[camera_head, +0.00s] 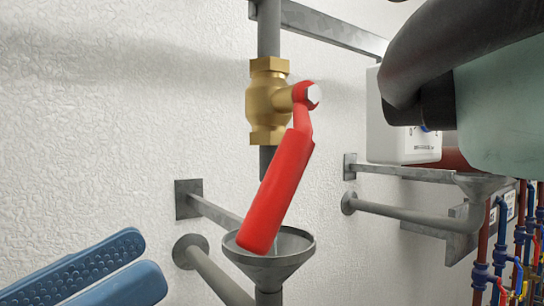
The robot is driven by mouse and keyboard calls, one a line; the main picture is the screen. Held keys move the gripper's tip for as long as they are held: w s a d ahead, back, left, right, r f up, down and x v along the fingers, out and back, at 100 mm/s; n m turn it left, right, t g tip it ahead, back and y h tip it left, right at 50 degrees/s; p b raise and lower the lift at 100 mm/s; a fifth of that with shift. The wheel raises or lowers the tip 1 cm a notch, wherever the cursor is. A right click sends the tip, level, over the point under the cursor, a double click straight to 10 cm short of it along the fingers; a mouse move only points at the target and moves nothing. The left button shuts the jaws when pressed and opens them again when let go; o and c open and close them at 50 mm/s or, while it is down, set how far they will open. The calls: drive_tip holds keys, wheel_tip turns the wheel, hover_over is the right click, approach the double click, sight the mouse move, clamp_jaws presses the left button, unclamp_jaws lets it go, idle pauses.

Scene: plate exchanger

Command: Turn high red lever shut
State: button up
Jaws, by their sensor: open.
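The red lever (278,190) is in the middle of the head view. It hangs from a bolt on the side of the brass valve (266,100) and slants down and to the left. The valve sits on a vertical grey pipe (269,30). My gripper (146,262) shows at the lower left as two blue fingers with a narrow gap between them. It is open and empty, left of the lever's lower end and apart from it in the picture. How far it is from the lever in depth I cannot tell.
A grey funnel (290,266) stands behind and below the lever's end. Grey brackets and pipes (215,212) come from the white wall (110,120). A white box (388,135), a large green body (500,110) and coloured pipes (500,240) fill the right side.

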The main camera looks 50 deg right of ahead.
sight(264, 182)
drive_tip(key=p+x, duration=0.4)
drive_tip(key=x, duration=0.6)
drive_tip(key=shift+s+r+p, duration=0.1)
drive_tip(key=shift+r+p, duration=0.1)
drive_tip(key=shift+p, duration=0.2)
drive_tip(key=shift+s+d+r, duration=0.15)
drive_tip(key=shift+d, duration=0.4)
clamp_jaws()
